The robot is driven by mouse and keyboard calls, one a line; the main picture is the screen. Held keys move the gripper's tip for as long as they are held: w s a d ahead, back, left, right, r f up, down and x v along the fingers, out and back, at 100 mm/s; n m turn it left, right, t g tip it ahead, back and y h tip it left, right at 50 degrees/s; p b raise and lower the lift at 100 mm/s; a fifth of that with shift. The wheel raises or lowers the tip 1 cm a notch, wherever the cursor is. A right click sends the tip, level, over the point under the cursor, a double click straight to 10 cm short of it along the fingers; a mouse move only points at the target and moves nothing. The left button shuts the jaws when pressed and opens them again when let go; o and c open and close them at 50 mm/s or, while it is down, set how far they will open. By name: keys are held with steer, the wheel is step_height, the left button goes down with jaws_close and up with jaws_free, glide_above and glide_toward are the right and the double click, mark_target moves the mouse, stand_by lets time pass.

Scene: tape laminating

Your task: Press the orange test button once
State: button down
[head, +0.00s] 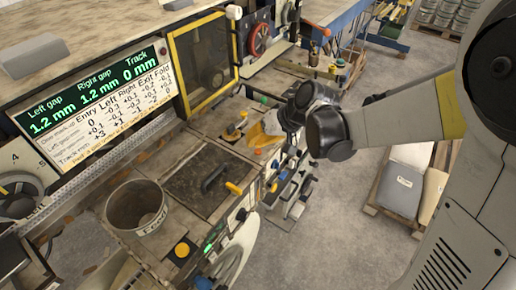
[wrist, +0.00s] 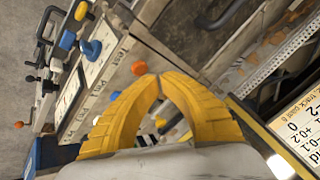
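My gripper (wrist: 159,78) has yellow fingers whose tips meet, with nothing seen between them. In the head view, my gripper (head: 262,138) is low over the machine's right-hand side, pointing down. In the wrist view, a round red-orange button (wrist: 139,68) sits just left of the fingertips, beside a label strip that seems to read "Test". I cannot tell whether the fingers touch it. In the head view, a yellow-orange round button (head: 182,250) sits on a dark plate at the near edge, well away from my gripper.
A metal bucket (head: 136,207) stands on the bench. A dark plate with a black handle (head: 213,178) lies between it and the gripper. Blue knobs (wrist: 90,48) and levers crowd the panel. A display board (head: 95,100) stands at left.

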mark_target(257, 151)
steer(key=shift+r+p, duration=1.85)
steer(key=shift+r, duration=0.7)
steer(key=shift+f, duration=0.1)
steer(key=shift+s+d+b, duration=0.25)
steer(key=shift+d+b, duration=0.1)
steer(key=shift+b, duration=0.15)
steer(key=s+d+f+m+t+h+b, duration=0.1)
steer(key=s+d+f+h+b, duration=0.2)
steer(key=s+d+b, duration=0.3)
steer(key=s+d+f+m+t+h+b, duration=0.1)
steer(key=s+d+f+t+h+b, duration=0.1)
steer(key=s+d+b, duration=0.5)
steer(key=s+d+f+h, duration=0.1)
steer(key=s+d, duration=0.2)
steer(key=s, duration=0.1)
steer(key=shift+s+m, duration=0.35)
steer(key=shift+m, duration=0.05)
